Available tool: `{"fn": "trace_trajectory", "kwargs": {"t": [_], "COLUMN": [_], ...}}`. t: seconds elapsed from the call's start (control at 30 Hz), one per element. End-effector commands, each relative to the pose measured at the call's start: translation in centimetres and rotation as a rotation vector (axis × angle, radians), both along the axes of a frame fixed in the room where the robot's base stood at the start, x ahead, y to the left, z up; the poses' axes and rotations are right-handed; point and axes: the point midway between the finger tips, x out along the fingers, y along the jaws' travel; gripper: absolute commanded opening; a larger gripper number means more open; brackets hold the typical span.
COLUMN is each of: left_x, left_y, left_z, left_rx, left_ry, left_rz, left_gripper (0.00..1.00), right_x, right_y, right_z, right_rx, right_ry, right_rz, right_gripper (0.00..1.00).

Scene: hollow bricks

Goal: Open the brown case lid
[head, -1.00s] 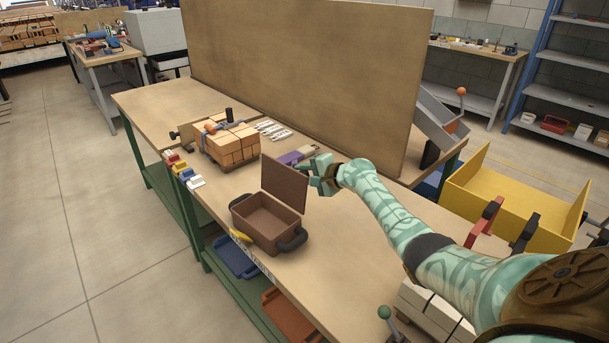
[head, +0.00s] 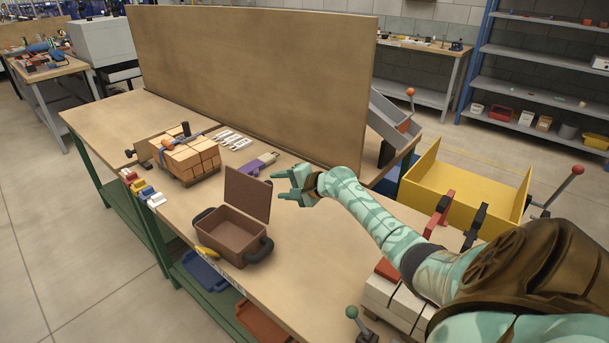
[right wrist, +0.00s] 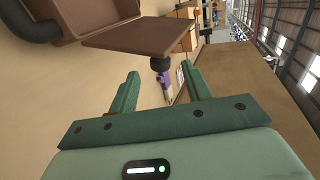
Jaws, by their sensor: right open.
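The brown case (head: 232,236) stands on the workbench near its front edge, with a black handle at each end. Its lid (head: 247,194) is up, standing roughly upright at the back of the case, and the empty inside shows. My right gripper (head: 277,184) is open and empty, to the right of the lid and apart from it. In the right wrist view the lid (right wrist: 140,34) lies beyond the open fingers (right wrist: 160,92), with part of the case (right wrist: 80,14) at the upper left. My left gripper is not in view.
A strapped stack of orange bricks (head: 190,158) stands behind the case. A purple tool (head: 258,164) lies near the gripper. A tall brown panel (head: 250,85) closes off the back. A yellow bin (head: 460,200) is at the right.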

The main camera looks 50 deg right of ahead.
Motion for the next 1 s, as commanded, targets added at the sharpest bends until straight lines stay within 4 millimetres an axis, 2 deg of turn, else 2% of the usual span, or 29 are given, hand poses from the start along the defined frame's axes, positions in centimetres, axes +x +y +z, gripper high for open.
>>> {"fn": "trace_trajectory", "kwargs": {"t": [0.03,0.2,0.4,0.57,1.0], "left_x": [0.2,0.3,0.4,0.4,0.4], "left_y": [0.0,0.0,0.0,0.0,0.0], "left_z": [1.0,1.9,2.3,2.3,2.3], "left_rx": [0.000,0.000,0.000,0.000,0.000], "left_ry": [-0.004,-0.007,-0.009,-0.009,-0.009], "left_rz": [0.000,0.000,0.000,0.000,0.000], "left_gripper": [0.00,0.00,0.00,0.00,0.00], "right_x": [-1.5,-5.3,-8.1,-8.7,-8.7], "right_y": [-0.3,-1.2,-1.8,-1.9,-1.9], "right_z": [1.0,2.3,3.3,3.5,3.5], "right_rx": [-0.005,-0.002,-0.001,-0.001,0.000], "right_ry": [0.002,0.005,0.005,0.004,0.004], "right_rz": [0.002,0.002,0.002,0.002,0.002], "right_gripper": [0.49,0.49,0.49,0.49,0.49]}}
